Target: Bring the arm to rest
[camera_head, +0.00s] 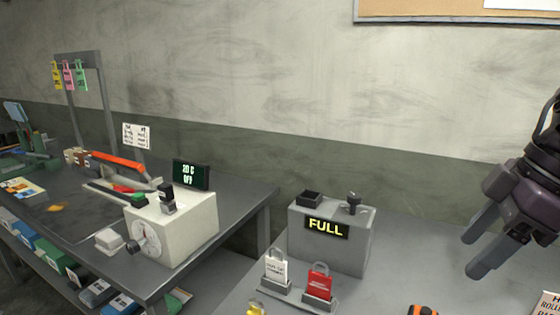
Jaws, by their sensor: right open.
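My right gripper (482,250) is at the right side of the head view, in the air above the right table. Its two dark fingers point down and to the left, apart, with nothing seen between them. Nothing touches it. My left gripper does not show.
On the right table (400,262) stands a grey box with a lit FULL sign (326,228), with a white padlock (276,268) and a red padlock (319,283) in front. The left bench holds a white dial box (185,232) and an orange-handled tool (118,162). A gap separates the tables.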

